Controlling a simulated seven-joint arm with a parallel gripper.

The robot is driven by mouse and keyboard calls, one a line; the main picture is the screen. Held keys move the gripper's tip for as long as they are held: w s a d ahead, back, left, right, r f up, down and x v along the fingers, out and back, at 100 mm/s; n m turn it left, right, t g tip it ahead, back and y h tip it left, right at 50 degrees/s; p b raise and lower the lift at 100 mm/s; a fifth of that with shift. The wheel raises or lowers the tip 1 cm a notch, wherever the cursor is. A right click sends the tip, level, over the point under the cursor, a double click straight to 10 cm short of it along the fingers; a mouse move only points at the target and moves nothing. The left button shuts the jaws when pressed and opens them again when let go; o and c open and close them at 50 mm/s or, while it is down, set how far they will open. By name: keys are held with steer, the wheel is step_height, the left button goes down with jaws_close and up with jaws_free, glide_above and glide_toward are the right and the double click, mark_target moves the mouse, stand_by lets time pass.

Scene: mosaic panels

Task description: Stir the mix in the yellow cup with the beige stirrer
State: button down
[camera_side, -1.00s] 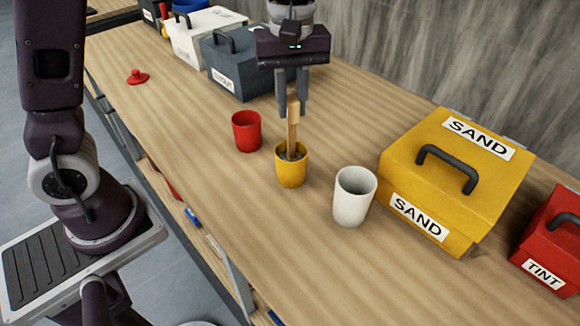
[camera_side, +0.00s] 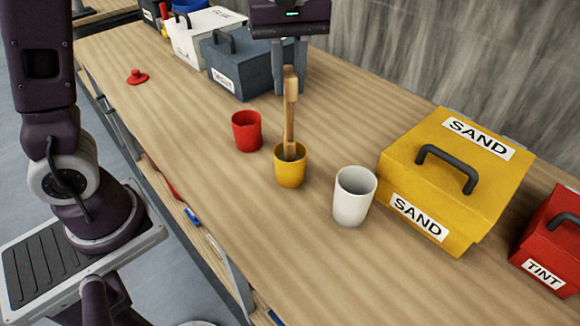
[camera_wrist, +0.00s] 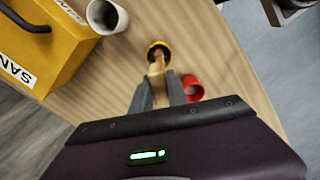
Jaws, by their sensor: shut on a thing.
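The yellow cup (camera_side: 290,174) stands upright on the bench. Its rim also shows in the wrist view (camera_wrist: 150,46), beyond my fingertips. The beige stirrer (camera_side: 290,115) stands nearly upright, with its lower end inside the cup. A dark mix shows inside the cup around the stirrer; its level is hard to tell. My gripper (camera_side: 290,92) is above the cup, shut on the upper part of the stirrer. In the wrist view, the stirrer (camera_wrist: 157,68) runs from between the fingers towards the cup.
A red cup (camera_side: 246,132) stands left of the yellow cup, and a white cup (camera_side: 353,203) stands to its right. A yellow SAND box (camera_side: 405,160) and a red TINT box (camera_side: 552,230) are farther right. A dark box (camera_side: 250,75) stands behind.

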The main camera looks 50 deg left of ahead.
steer(key=shift+r, duration=3.3)
